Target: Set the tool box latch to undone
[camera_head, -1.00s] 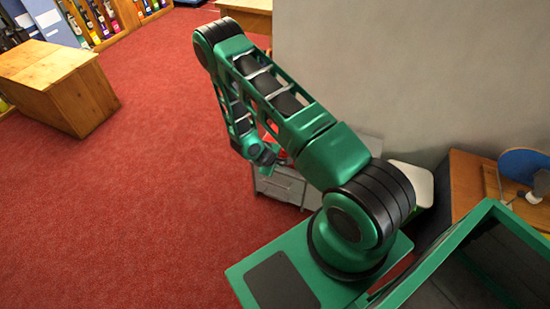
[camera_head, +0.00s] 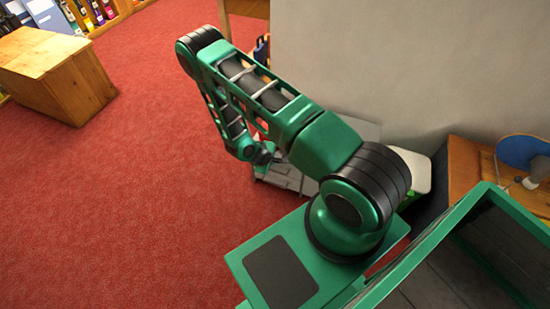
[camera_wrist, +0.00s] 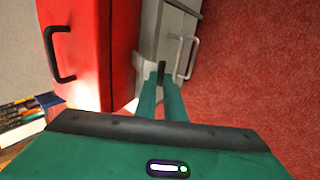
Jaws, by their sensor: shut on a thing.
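The red tool box (camera_wrist: 95,50), with a black handle on its face, fills the upper left of the wrist view. In the head view my arm hides most of the red box and the fingertips.
Several books (camera_wrist: 20,115) lie at the wrist view's left. A wooden bench (camera_head: 465,175) bearing a blue disc (camera_head: 520,152) is right, a wooden block (camera_head: 55,75) far left. Red carpet (camera_head: 140,190) is open.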

